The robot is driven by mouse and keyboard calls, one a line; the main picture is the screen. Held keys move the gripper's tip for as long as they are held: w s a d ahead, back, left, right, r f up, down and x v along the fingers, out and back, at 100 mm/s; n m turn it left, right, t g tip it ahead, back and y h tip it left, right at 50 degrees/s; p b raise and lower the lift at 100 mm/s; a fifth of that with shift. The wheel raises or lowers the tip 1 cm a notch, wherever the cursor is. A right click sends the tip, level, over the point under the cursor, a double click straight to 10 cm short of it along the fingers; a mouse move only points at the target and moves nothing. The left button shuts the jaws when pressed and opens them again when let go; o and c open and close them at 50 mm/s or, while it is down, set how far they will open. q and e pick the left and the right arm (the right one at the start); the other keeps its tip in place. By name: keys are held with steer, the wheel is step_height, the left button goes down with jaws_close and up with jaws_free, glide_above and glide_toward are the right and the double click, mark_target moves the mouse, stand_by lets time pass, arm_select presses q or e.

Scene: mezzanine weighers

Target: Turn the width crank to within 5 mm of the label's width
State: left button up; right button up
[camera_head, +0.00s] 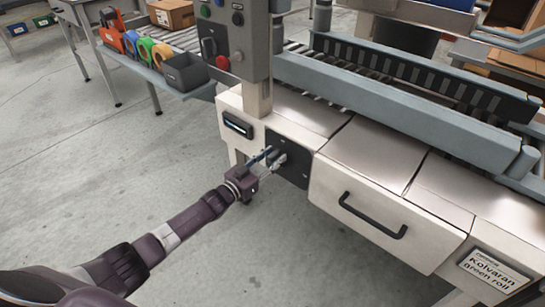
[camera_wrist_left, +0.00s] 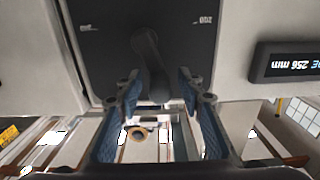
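The width crank (camera_wrist_left: 150,65) is a dark arm on a black panel (camera_head: 292,166) on the machine's front. In the left wrist view it hangs between my left gripper's blue-padded fingers (camera_wrist_left: 160,108). Slim gaps seem to show beside it, so the fingers look open around it. In the head view my left gripper (camera_head: 267,160) reaches the panel and hides most of the crank. The width display (camera_head: 238,125) sits left of the panel; in the wrist view it appears upside down and reads 256 mm (camera_wrist_left: 293,64). A card (camera_head: 494,269) reads "Kolvaran green roll". My right gripper is out of view.
A closed drawer (camera_head: 380,205) with a black handle is right of the panel. A control post (camera_head: 240,40) with a red button rises above. A side shelf at upper left holds coloured rolls (camera_head: 145,48) and a grey bin (camera_head: 185,72). The floor in front is clear.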

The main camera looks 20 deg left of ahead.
arm_select(q)
steer(key=shift+s, duration=0.2)
steer(key=v, duration=1.1)
steer(key=shift+s+a, duration=0.15)
steer(key=shift+s, duration=0.15)
